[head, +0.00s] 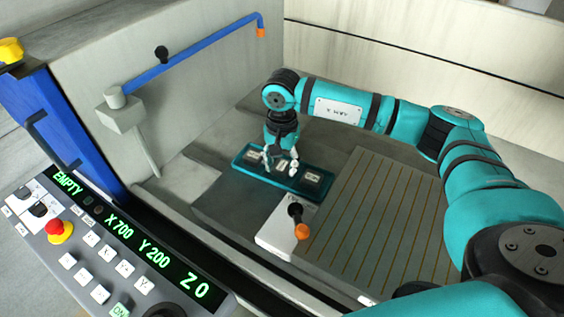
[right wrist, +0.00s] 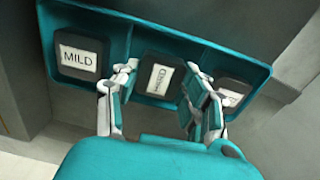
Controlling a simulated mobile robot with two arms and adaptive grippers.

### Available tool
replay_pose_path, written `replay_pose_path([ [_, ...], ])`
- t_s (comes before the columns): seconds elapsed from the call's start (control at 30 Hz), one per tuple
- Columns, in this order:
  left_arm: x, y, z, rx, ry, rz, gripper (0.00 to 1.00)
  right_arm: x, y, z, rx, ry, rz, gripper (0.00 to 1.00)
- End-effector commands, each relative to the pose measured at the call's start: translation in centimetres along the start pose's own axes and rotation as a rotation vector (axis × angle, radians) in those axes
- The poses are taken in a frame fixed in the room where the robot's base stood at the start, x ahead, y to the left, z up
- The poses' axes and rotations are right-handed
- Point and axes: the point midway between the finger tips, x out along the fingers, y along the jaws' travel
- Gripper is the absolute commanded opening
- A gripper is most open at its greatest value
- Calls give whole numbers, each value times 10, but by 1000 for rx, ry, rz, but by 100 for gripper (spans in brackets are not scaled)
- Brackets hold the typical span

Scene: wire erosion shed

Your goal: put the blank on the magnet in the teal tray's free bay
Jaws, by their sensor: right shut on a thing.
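The teal tray (head: 243,168) lies on the grey bed inside the machine; it fills the top of the right wrist view (right wrist: 126,45). A dark block labelled MILD (right wrist: 79,56) sits in its left bay and another labelled block (right wrist: 231,93) in its right bay. My right gripper (head: 280,165) points down over the middle bay. It is shut on the middle labelled blank (right wrist: 158,82), which sits in or just above that bay; its label is too blurred to read. The striped magnet plate (head: 385,225) is bare where visible. My left gripper is out of view.
A white block with a black-knobbed, orange-ended lever (head: 299,222) stands between tray and magnet. A blue pipe (head: 190,52) crosses the back left wall. The control panel (head: 130,240) at front left reads EMPTY. The bed left of the tray is clear.

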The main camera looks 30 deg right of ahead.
Motion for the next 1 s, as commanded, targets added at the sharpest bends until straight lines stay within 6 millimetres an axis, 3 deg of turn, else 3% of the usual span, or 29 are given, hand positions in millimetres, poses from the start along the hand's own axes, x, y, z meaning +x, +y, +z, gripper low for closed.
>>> replay_pose_path([
  [0.03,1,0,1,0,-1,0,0,1,0,0,0,0,0,47],
  [0.2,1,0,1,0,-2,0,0,0,0,0,0,0,0,67],
  [0.57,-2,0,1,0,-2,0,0,-6,0,0,0,1,-1,67],
  [1.0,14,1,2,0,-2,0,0,-93,-1,0,0,2,-5,67],
])
